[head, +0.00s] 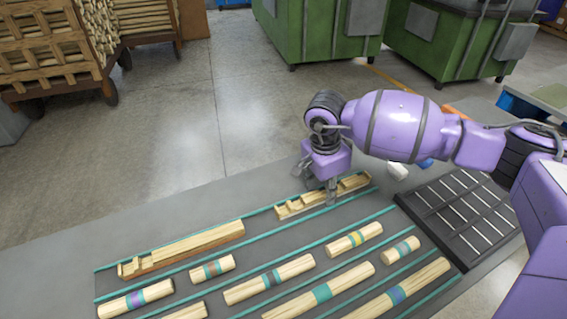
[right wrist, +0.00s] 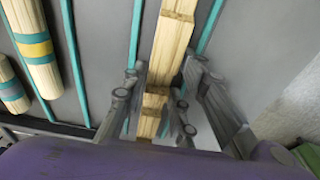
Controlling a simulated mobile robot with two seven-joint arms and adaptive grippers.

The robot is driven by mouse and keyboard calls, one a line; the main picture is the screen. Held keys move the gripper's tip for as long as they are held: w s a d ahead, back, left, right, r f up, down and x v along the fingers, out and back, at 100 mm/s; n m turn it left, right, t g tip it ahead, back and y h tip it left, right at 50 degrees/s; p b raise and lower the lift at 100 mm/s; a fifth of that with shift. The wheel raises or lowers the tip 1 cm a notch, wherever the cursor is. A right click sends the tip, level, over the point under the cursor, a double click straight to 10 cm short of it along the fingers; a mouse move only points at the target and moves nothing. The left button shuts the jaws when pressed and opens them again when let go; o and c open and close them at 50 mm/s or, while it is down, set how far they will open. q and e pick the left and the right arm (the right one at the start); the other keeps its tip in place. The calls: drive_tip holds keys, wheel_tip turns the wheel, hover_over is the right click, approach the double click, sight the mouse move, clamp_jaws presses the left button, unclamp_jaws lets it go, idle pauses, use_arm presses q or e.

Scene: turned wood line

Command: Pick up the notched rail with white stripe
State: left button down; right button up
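A pale wooden notched rail (head: 292,207) lies at the far edge of the grey work surface, under my right gripper (head: 331,190). In the right wrist view the rail (right wrist: 172,42) runs between the fingers of the right gripper (right wrist: 166,75). The fingers stand on both sides of it, with what look like narrow gaps, so the gripper appears open around the rail. No white stripe can be made out; the gripper hides part of the rail. A second notched rail (head: 190,245) lies further left, also without a visible white stripe. My left gripper is not in view.
A dark slotted tray (head: 440,212) is at the right. Green machines (head: 330,32) and a wooden cart (head: 50,55) stand beyond on the floor.

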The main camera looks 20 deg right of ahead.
sight(324, 194)
clamp_jaws()
drive_tip(key=shift+r, duration=0.5)
wheel_tip(324, 194, up, 2)
drive_tip(key=shift+r, duration=0.2)
drive_tip(key=s+a+r, duration=0.8)
drive_tip(key=s+r, duration=0.1)
drive_tip(key=s, duration=0.2)
drive_tip(key=shift+s+r+b, duration=0.25)
drive_tip(key=shift+s+b, duration=0.1)
drive_tip(key=shift+b, duration=0.1)
